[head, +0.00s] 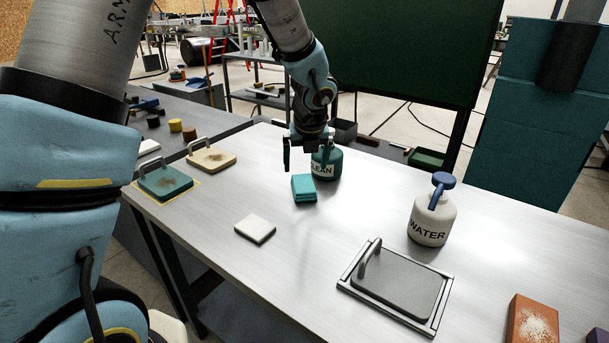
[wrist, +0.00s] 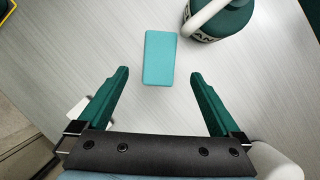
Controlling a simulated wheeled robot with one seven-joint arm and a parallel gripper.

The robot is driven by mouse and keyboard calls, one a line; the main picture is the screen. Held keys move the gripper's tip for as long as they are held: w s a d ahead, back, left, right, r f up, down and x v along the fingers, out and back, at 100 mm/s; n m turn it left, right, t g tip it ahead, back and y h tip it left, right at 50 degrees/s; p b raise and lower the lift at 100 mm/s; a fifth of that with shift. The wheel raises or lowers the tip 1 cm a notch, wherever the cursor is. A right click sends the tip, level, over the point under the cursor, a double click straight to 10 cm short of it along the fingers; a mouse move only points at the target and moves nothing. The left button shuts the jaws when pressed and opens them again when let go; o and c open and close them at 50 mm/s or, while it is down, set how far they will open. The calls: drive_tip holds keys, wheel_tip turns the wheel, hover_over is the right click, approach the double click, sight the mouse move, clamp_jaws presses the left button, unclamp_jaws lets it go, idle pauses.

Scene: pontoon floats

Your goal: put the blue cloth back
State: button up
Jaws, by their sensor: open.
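The blue cloth (head: 304,188) is a small folded turquoise block lying on the metal table. It also shows in the wrist view (wrist: 160,58), ahead of my fingertips and roughly centred between them. My gripper (head: 306,160) is open and empty, above and just behind the cloth in the head view. In the wrist view both green fingers (wrist: 158,75) are spread wide, with the cloth apart from them. No marked place for the cloth can be made out.
A teal CLEAN jug (head: 325,166) stands close behind the cloth. A white WATER jug (head: 430,222) is to the right. A white pad (head: 255,229), a framed grey plate with handle (head: 395,285), a teal handled plate (head: 165,183) and a beige one (head: 211,157) lie around. The table middle is clear.

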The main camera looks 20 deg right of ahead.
drive_tip(key=a+r+n+g+y, duration=0.1)
drive_tip(key=a+r+n, duration=0.1)
drive_tip(key=a+n, duration=0.7)
drive_tip(key=a+r+n, duration=0.2)
drive_tip(key=a+n, duration=0.5)
drive_tip(key=a, duration=0.3)
drive_tip(key=s+a+n+g, duration=0.1)
drive_tip(key=s+a+n, duration=0.2)
drive_tip(key=a+n, duration=0.5)
drive_tip(key=s+a+n, duration=0.4)
drive_tip(key=a+n, duration=0.5)
drive_tip(key=n, duration=0.5)
drive_tip(key=shift+s+f+g, duration=0.3)
drive_tip(key=shift+f+g, duration=0.05)
drive_tip(key=shift+g, duration=0.05)
